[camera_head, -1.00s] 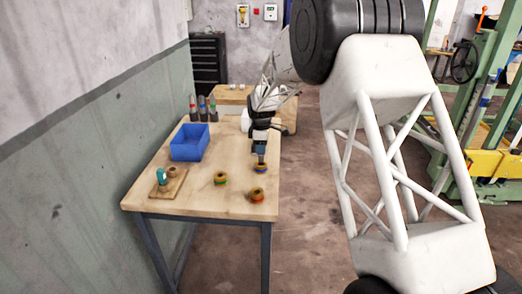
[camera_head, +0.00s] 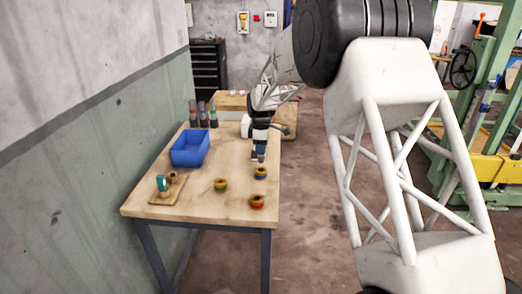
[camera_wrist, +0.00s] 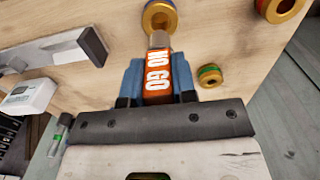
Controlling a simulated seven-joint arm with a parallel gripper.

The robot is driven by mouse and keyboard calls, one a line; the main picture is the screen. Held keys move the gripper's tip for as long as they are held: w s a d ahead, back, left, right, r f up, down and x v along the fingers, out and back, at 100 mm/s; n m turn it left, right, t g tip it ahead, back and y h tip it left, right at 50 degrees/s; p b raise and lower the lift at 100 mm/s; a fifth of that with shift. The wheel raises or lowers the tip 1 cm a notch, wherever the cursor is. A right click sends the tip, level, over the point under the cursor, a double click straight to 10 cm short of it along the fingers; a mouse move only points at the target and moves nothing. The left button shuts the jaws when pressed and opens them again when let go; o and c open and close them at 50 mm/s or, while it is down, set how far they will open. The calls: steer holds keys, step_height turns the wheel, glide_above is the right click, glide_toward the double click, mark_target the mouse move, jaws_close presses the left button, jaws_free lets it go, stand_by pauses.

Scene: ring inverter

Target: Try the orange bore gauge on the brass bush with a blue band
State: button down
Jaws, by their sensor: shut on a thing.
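My gripper (camera_wrist: 157,88) is shut on the orange gauge (camera_wrist: 157,72), which reads NO GO and has a grey metal plug at its tip. The brass bush with the blue band (camera_head: 260,172) sits on the table, and it also shows in the wrist view (camera_wrist: 159,17), just beyond the plug. In the head view the gripper (camera_head: 259,152) is above and behind this bush. The plug looks clear of the bush, though the gap is hard to judge. The lower part of the gauge is small and dim in the head view.
A green-banded bush (camera_head: 220,186) and a red-banded bush (camera_head: 257,202) stand nearby on the table (camera_head: 200,203). A blue bin (camera_head: 190,150), several upright coloured-top items (camera_head: 203,117) and a small wooden board (camera_head: 165,197) with a teal item (camera_head: 162,183) are at left.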

steer(key=shift+r, duration=0.65)
